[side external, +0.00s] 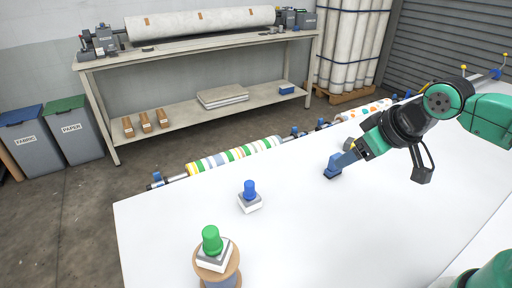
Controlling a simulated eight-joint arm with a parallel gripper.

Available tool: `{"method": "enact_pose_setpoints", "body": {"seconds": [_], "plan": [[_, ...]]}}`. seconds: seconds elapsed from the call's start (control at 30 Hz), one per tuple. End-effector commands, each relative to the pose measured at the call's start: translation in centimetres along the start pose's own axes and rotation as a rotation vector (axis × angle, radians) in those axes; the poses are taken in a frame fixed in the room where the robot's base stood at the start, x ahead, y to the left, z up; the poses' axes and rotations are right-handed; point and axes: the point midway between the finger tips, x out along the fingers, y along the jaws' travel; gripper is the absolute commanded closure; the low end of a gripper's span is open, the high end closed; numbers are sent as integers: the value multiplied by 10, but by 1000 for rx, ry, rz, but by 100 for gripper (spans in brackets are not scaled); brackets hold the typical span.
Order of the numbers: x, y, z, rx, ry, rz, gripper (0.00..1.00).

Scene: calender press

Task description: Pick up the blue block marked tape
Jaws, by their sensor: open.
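My gripper (347,154) reaches in from the right, low over the white table, and is open. A blue blocky shape (333,171) is at its tip, close to the table surface. I cannot tell how much of this shape is finger and how much is a separate block, or whether they touch. No tape marking is readable on it. A blue knob on a white square base (250,195) stands upright on the table, left of the gripper and apart from it.
A green knob on a white base (211,247) sits on a round brown-topped stand at the front left. Rollers with striped (235,154) and dotted (363,110) cloth line the far edge of the white table (300,225). The table's middle front is clear.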

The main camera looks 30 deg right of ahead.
Motion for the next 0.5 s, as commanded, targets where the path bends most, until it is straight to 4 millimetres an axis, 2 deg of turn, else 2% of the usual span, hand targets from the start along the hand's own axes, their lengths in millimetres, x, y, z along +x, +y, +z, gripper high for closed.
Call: {"method": "enact_pose_setpoints", "body": {"seconds": [0.17, 0.5], "plan": [[15, 14, -16, -339, -140, 106, 37], [69, 44, -45, -1067, -577, 318, 37]]}}
